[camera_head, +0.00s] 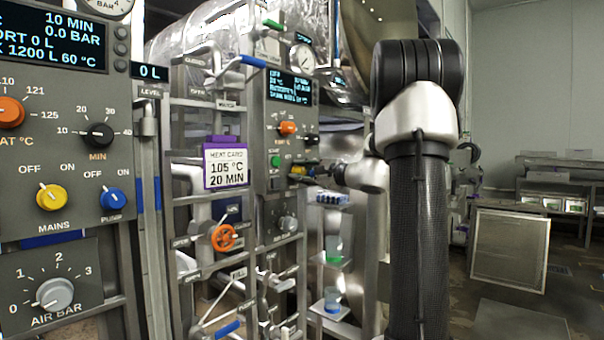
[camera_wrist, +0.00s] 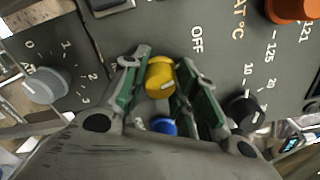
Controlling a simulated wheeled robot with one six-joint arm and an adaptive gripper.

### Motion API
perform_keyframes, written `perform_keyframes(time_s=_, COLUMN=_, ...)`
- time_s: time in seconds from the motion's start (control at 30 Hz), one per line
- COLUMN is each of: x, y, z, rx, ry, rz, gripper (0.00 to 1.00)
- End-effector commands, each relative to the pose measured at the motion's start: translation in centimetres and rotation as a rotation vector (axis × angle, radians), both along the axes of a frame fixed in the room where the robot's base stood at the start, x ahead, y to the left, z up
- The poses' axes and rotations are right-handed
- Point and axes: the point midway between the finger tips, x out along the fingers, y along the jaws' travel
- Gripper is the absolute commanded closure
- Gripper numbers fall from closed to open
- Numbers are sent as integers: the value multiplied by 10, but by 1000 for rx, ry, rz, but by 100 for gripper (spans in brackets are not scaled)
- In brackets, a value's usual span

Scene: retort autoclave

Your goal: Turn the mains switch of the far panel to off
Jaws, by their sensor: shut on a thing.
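The far panel (camera_head: 261,128) is grey and upright, with a lit display at its top. In the wrist view its mains switch (camera_wrist: 160,74), a yellow knob with a white mark, sits between my fingers. The word OFF stands on the panel to the upper right of the knob there. My gripper (camera_wrist: 160,82) is shut on the yellow knob, one green-padded finger on each side. In the head view my gripper (camera_head: 300,172) is small, at the panel's lower right. I cannot tell for sure which label the knob's mark points to.
A blue knob (camera_wrist: 163,126) is close below the yellow one, partly hidden by my gripper. A black knob (camera_wrist: 243,110), an orange knob (camera_wrist: 290,9) and a grey dial (camera_wrist: 45,84) are nearby. A similar near panel (camera_head: 75,150) and a heat card (camera_head: 226,168) stand left.

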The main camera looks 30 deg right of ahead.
Motion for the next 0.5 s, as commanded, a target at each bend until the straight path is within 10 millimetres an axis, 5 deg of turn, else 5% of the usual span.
perform_keyframes(time_s=0.5, x=0, y=0, z=-1, rx=-231, ry=-82, rz=1, gripper=95)
